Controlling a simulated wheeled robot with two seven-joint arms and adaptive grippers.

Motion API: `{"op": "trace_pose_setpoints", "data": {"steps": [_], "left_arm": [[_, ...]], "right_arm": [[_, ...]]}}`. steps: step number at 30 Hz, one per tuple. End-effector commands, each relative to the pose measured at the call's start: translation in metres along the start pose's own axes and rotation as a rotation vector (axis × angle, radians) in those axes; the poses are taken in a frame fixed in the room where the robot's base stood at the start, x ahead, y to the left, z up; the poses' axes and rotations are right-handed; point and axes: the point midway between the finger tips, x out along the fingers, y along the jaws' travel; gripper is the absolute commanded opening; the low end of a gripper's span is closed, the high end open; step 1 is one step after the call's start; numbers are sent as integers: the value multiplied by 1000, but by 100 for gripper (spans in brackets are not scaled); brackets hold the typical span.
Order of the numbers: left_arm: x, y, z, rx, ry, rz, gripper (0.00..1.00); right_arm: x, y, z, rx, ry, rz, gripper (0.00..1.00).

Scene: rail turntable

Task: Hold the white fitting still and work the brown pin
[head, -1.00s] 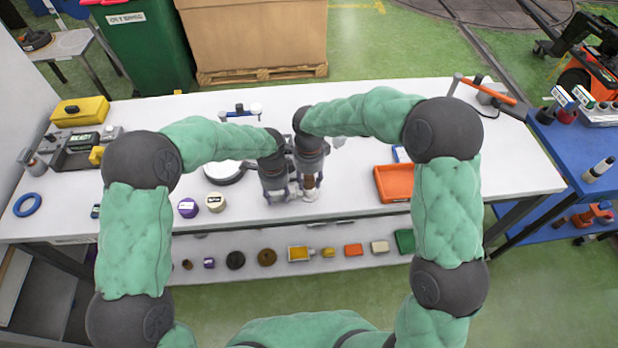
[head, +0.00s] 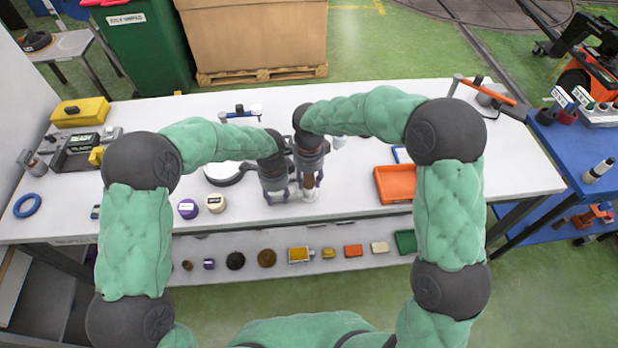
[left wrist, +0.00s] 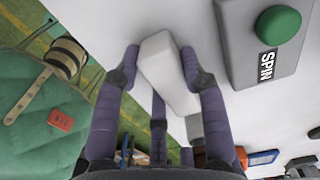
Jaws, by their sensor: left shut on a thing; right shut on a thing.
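The white fitting (head: 311,196) is near the front edge of the white table, in front of me. My left gripper (head: 277,197) is shut on it. In the left wrist view, the fitting's pale block (left wrist: 166,72) sits between the purple fingers. The brown pin (head: 309,182) stands roughly upright above the fitting. My right gripper (head: 309,187) is shut on the pin from above, right beside the left gripper. The fingers partly hide the pin and fitting, and I cannot tell how deep the pin sits.
A grey box marked SPIN with a green button (left wrist: 278,24) is close to the left gripper. An orange tray (head: 396,184) lies to the right. A purple round piece (head: 188,208) and a cream one (head: 215,203) stand to the left. Several small parts line the lower shelf (head: 205,275).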

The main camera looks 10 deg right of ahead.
Motion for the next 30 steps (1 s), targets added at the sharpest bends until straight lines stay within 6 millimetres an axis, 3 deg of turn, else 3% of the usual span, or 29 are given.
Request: {"op": "trace_pose_setpoints", "data": {"steps": [14,30], "left_arm": [[1,1,0,0,-1,2,0],[1,1,0,0,-1,3,0]], "right_arm": [[-3,0,0,0,0,-1,2],[-23,0,0,0,-1,-1,2]]}}
